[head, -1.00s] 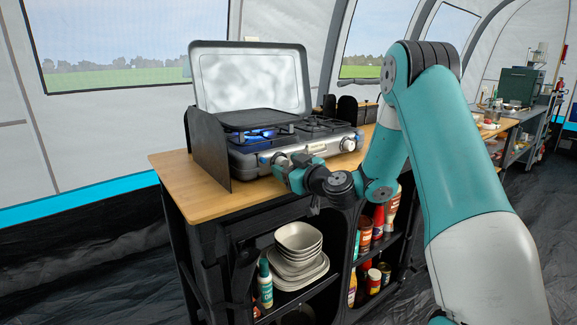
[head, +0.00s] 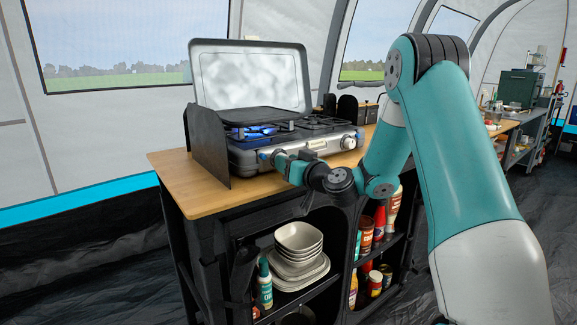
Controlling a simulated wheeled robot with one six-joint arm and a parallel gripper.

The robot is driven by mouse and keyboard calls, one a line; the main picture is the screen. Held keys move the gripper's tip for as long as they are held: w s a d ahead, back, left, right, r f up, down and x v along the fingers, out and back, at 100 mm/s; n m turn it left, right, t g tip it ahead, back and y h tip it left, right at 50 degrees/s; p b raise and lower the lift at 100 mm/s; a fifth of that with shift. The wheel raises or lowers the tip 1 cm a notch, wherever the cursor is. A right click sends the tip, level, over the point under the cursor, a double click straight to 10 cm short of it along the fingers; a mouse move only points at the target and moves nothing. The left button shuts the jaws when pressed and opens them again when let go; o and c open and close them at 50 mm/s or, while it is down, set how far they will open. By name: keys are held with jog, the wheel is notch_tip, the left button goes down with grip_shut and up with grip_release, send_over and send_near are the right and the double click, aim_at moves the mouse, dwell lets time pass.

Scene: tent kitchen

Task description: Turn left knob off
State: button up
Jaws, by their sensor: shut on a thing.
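The camping stove (head: 239,155) stands on the wooden counter with its lid up. Its left knob is at the left of the front panel, mostly hidden by my gripper (head: 267,154). My gripper is at that spot, its jaws shut on the left knob. The exact turn of the left knob cannot be seen. The right knob (head: 348,143) shows clear on the right of the front panel. Blue flames (head: 254,131) show under the dark griddle plate on the left side of the stove.
The wooden counter top (head: 185,180) has bare room to the left and in front of the stove. A dark side windshield (head: 207,145) stands at the stove's left. White bowls and plates (head: 297,255) and several bottles fill the shelves below.

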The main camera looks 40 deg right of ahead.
jog(key=o, duration=0.9)
jog(key=shift+s+d+f+b, duration=0.1)
jog(key=shift+s+b, duration=0.25)
jog(key=shift+s, duration=0.15)
jog(key=s+b, duration=0.4)
jog(key=s, duration=0.1)
jog(key=s+d+b, duration=0.1)
jog(key=s+b, duration=0.3)
jog(key=s, duration=0.2)
jog(key=s+b, duration=0.4)
jog(key=s, duration=0.1)
jog(key=shift+s+d+f, duration=0.1)
jog(key=shift+s+d, duration=0.05)
jog(key=shift+s, duration=0.05)
